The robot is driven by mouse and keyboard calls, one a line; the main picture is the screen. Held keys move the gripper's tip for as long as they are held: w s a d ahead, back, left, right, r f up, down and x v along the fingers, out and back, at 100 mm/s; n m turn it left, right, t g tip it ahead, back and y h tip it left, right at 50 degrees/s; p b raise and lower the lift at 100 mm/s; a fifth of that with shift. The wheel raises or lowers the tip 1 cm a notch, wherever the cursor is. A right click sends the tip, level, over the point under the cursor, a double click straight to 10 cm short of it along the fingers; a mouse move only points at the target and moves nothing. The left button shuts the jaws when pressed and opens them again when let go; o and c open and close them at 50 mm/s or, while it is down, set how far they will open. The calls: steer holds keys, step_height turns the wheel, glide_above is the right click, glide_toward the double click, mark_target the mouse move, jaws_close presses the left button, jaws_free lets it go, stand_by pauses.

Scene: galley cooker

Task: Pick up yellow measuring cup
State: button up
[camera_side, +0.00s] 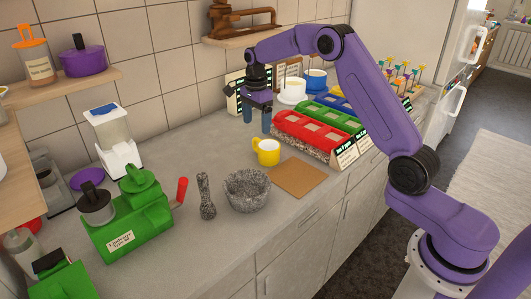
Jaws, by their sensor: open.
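The yellow measuring cup (268,155) stands upright on the grey counter in the side view, with its handle toward the left. My gripper (257,122) hangs above and behind the cup, pointing down. Its two blue fingers are apart, with nothing visible between them. The fingertips appear clear of the cup.
Red (312,133), green and blue bins stand right of the cup. A brown board (298,177) lies in front. A grey mortar (247,192), a pestle (206,197) and a green machine (130,222) stand to the left. Signs and a white pot (292,92) are behind.

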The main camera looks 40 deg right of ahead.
mark_target(258, 141)
step_height(258, 141, down, 4)
steer(key=shift+f, duration=0.1)
steer(key=shift+w+d+f, duration=0.1)
steer(key=shift+d+f, duration=0.1)
steer(key=shift+f, duration=1.1)
steer(key=shift+d+f, duration=0.15)
steer(key=shift+f, duration=1.1)
steer(key=c, duration=1.2)
